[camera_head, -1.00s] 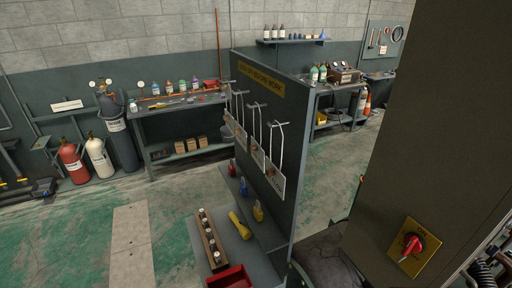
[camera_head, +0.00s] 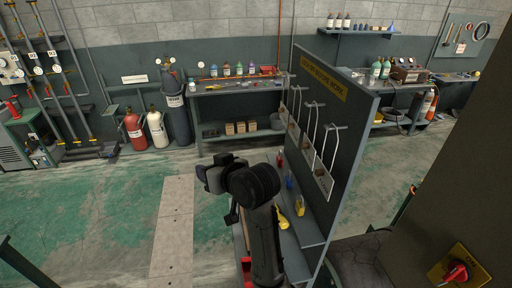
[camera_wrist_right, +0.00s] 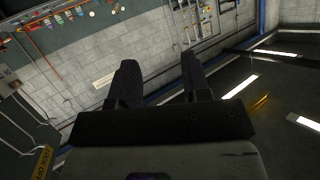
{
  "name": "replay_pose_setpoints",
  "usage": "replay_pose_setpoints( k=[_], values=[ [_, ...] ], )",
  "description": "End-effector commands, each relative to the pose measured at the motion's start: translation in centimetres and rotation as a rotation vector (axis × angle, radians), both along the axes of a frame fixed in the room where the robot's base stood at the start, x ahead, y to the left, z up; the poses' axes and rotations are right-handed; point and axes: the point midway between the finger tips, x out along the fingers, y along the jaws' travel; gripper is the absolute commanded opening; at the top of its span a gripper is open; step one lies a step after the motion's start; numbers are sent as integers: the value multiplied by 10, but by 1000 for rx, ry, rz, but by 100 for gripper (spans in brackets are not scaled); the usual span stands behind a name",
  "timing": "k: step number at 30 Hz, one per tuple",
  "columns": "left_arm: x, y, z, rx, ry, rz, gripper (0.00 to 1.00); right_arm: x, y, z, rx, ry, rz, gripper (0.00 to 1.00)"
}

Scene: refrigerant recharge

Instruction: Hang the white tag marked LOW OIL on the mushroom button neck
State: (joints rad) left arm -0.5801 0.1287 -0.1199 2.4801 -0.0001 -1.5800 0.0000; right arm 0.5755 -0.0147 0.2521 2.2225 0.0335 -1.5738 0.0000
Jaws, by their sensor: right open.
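Several white tags with long wire loops hang from pegs on the grey board; the nearest tag (camera_head: 323,178) is at the right end of the row. Their print is too small to read, so I cannot tell which says LOW OIL. My right gripper (camera_head: 212,174) is in the air left of the board, apart from the tags. In the right wrist view its two fingers (camera_wrist_right: 159,62) are spread with nothing between them. My left gripper is not in view.
The board carries a yellow sign (camera_head: 323,79) and a lower shelf with a yellow item (camera_head: 299,206). A cabinet with a red knob (camera_head: 457,272) stands at right. A workbench (camera_head: 236,88) and gas cylinders (camera_head: 157,128) line the back wall. The floor at left is mostly clear.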

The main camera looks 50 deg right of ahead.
Motion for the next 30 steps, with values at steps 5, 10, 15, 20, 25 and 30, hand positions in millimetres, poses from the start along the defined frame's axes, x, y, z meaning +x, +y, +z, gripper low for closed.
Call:
replay_pose_setpoints(
  k=[5,10,15,20,25,30],
  values=[
    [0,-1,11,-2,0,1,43,58,-54,95,201,-219,-44,44],
    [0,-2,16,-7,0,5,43,112,-114,163,354,-537,-105,44],
    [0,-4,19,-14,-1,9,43,145,-160,170,394,-770,-252,44],
    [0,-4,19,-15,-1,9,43,162,-194,128,364,-885,-478,44],
    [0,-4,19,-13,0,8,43,159,-220,73,270,-918,-782,44],
    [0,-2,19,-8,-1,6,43,137,-232,25,120,-865,-1119,44]
  ],
)
